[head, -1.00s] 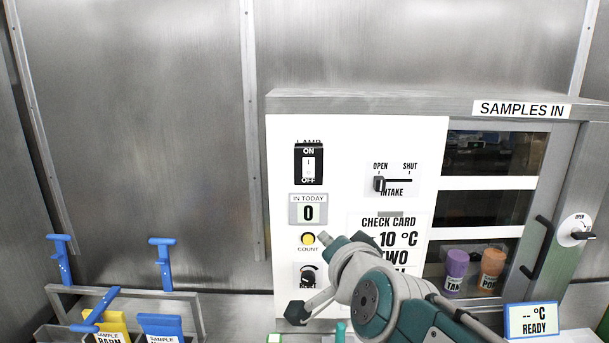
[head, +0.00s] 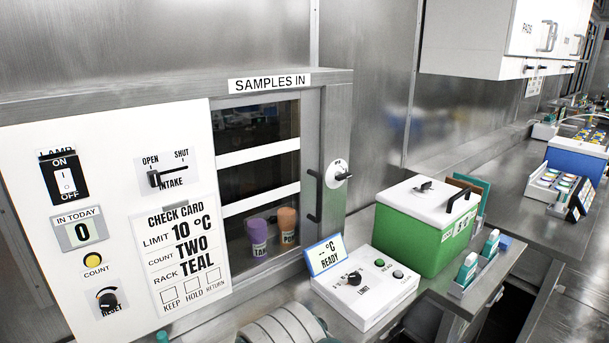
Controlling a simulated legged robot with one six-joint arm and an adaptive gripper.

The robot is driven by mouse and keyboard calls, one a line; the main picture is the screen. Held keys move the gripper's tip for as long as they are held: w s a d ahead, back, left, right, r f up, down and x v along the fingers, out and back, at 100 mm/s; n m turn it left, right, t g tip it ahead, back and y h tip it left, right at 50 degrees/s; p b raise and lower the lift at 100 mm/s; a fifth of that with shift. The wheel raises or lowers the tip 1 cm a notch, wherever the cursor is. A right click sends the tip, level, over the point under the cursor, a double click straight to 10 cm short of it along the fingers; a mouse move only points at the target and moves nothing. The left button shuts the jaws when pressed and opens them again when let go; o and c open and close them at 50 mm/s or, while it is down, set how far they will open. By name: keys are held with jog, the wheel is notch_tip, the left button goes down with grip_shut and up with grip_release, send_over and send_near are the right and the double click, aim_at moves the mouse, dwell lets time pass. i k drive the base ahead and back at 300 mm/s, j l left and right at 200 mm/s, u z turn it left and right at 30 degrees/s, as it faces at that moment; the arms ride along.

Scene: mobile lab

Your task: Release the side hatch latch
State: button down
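The sample hatch is a dark window in a grey frame (head: 338,110) under the sign "SAMPLES IN". A black bar handle (head: 314,196) is at its right side. On the frame's right side is a round white plate with a black turn latch (head: 341,176). The latch lever points right; the plate's lettering is too small to read. A purple cup (head: 257,238) and an orange cup (head: 287,226) stand behind the hatch window. Only a pale, rounded part of my arm shows at the bottom edge. My gripper is out of view.
A white control box (head: 368,290) with a "READY" display (head: 326,255) stands on the counter below the latch. A green cool box (head: 425,232) with a white lid stands to the right. The white panel (head: 120,180) with switches is left. Air before the latch looks clear.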

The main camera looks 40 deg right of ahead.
aim_at(337, 175)
jog(key=l, duration=0.55)
jog(key=k+l, duration=0.15)
jog(key=l, duration=1)
jog(key=k+z, duration=0.05)
jog(key=k, duration=0.05)
